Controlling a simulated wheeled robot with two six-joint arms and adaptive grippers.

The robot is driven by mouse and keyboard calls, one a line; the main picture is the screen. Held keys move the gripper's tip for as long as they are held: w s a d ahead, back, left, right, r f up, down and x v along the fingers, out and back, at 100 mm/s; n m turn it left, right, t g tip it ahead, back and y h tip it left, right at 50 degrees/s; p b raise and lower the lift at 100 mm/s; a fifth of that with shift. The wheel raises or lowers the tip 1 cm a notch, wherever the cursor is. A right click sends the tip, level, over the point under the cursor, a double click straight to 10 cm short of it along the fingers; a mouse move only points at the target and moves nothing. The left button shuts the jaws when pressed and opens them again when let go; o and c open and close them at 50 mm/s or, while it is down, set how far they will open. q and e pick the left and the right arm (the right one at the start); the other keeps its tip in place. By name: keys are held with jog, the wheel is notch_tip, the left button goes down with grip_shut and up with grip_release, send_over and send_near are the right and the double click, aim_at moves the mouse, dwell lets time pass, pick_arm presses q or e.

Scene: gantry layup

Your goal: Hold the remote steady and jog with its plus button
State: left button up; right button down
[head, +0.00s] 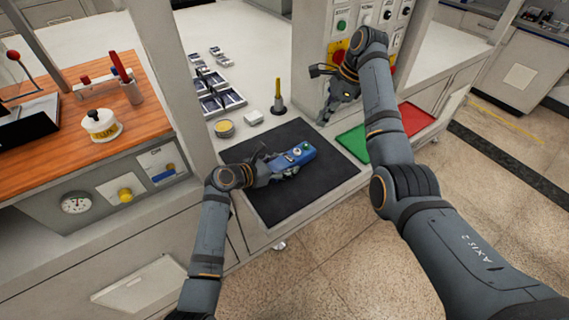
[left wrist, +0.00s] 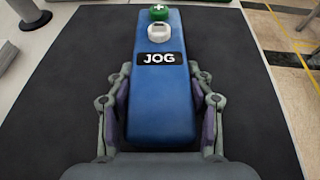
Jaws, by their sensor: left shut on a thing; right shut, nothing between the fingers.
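The blue remote (head: 292,159) is over the black mat (head: 285,205); whether it touches the mat is not clear. My left gripper (head: 270,168) is shut on its sides at the near end. In the left wrist view the remote (left wrist: 160,100) lies lengthwise between the fingers (left wrist: 162,125), with a JOG label. The green plus button (left wrist: 159,12) is at its far end, with a white button (left wrist: 159,33) just nearer; both are uncovered. My right gripper (head: 326,116) is shut and empty, beyond and to the right of the remote, in front of the control panel.
The control panel (head: 340,25) with a red knob on yellow stands behind my right gripper. Green (head: 354,142) and red (head: 414,120) trays lie right of the mat. A yellow-topped post (head: 278,97), a round tin (head: 224,128) and several small trays (head: 222,101) stand behind it.

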aim_at(308, 147)
jog(key=a+t+y, duration=0.1)
jog(key=t, duration=0.1)
jog(key=a+r+t+y, duration=0.1)
jog(key=t, duration=0.1)
jog(key=a+t, duration=0.1)
jog(key=t, duration=0.1)
jog(key=shift+s+a+r+y, duration=0.25)
jog(key=shift+s+r+y, duration=0.05)
jog(key=shift+r+y, duration=0.1)
jog(key=shift+f, duration=0.1)
jog(key=shift+f, duration=4.35)
jog(key=shift+f, duration=0.15)
jog(key=shift+f, duration=0.25)
